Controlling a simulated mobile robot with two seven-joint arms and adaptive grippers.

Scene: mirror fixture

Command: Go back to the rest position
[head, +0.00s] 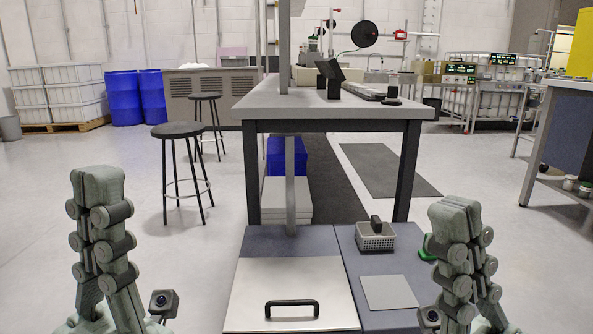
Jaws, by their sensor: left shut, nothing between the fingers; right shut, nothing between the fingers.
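My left gripper (97,180) points upward at the lower left of the head view. Its fingers are together and hold nothing. My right gripper (455,212) points upward at the lower right, also with its fingers together and empty. It stands to the right of a small work surface (290,240) and hides part of that surface's right side. Neither gripper is seen touching any object.
On the work surface are a metal plate with a black handle (292,310), a grey basket (375,243) with a dark item, and a flat grey square (389,292). A larger table (330,112) stands behind. Stools (178,131) stand left, with open floor around.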

